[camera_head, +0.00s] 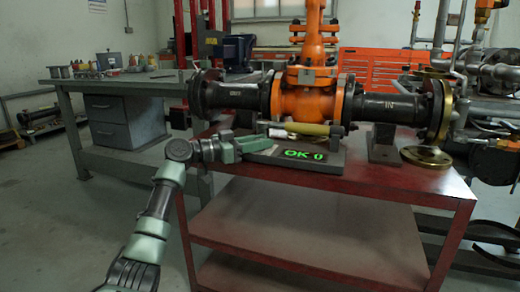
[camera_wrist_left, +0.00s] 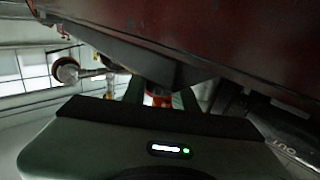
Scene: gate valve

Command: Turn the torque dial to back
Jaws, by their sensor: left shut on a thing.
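My left gripper (camera_head: 258,143) reaches in from the left over the red cart top, at the left end of a grey stand with a green "OK 0" display (camera_head: 303,155). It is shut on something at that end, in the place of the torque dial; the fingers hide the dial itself. In the left wrist view the two fingers of my left gripper (camera_wrist_left: 163,98) point away, with a small orange patch between them. A yellow-tan bar (camera_head: 300,129) lies just behind the display. My right gripper is not in view.
The orange gate valve (camera_head: 306,100) with its black flanged pipe (camera_head: 393,107) stands behind the display on the red cart (camera_head: 380,180). A brass flange (camera_head: 427,157) lies at the cart's right. A green workbench (camera_head: 130,86) stands at the back left.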

